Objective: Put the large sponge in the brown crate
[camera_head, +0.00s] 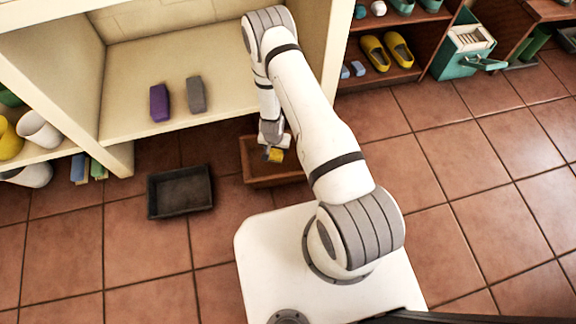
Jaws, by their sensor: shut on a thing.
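My gripper (273,151) points down over the brown crate (276,181) on the tiled floor. It is shut on a small-looking yellow block, which I take to be the large sponge (275,156). The sponge shows inside the crate's outline. I cannot tell whether it touches the crate's floor or hangs above it. My wrist and arm hide part of the crate's back and right side.
A dark tray (180,192) stands on the floor left of the crate. A purple block (159,102) and a grey block (196,95) stand on the cream shelf (130,125) behind. Yellow clogs (398,49) sit on a brown shelf at right. Open tiles lie at right.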

